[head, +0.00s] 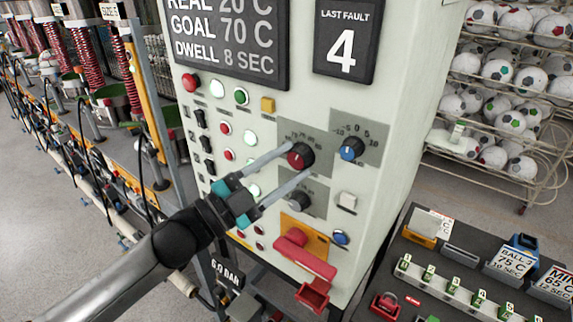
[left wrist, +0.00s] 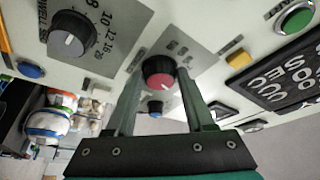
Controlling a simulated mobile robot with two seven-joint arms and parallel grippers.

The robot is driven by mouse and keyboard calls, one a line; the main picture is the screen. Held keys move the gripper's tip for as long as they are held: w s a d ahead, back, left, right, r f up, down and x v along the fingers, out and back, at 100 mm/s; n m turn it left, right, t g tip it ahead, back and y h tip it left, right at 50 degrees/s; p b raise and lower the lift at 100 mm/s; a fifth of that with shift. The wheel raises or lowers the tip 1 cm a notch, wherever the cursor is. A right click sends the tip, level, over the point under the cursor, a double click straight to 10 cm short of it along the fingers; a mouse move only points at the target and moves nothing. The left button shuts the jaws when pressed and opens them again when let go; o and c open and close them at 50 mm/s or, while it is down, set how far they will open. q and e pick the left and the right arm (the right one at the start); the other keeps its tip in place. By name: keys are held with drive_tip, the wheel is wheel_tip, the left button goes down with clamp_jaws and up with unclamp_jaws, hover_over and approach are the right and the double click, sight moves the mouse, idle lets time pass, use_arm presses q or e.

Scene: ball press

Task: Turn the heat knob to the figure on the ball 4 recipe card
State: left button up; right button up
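The red knob (head: 300,156) sits on a grey dial plate with small figures, too small to read, on the pale control cabinet. My left gripper (head: 299,160) reaches it from the lower left, with one finger on each side. In the left wrist view, the red knob (left wrist: 158,71) lies between the tips of my left gripper (left wrist: 158,82); the fingers stand apart, with narrow gaps seeming to show beside the knob. The display (head: 225,38) reads REAL 20 C, GOAL 70 C, DWELL 8 SEC. No ball 4 card is readable. My right gripper is out of view.
A blue knob (head: 352,148) and a dark knob (head: 299,201) sit close to the red one. A red lever (head: 305,258) juts out below. A dark bench holds a BALL 2 card (head: 510,264) reading 75 C, 10 SEC. A ball rack (head: 510,75) stands behind.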

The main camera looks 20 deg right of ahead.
use_arm(q)
drive_tip(key=o, duration=0.4)
drive_tip(key=shift+c, duration=0.2)
drive_tip(key=b+v, duration=0.3)
drive_tip(key=v, duration=1.2)
drive_tip(key=shift+b, duration=0.4)
drive_tip(key=shift+a, duration=0.15)
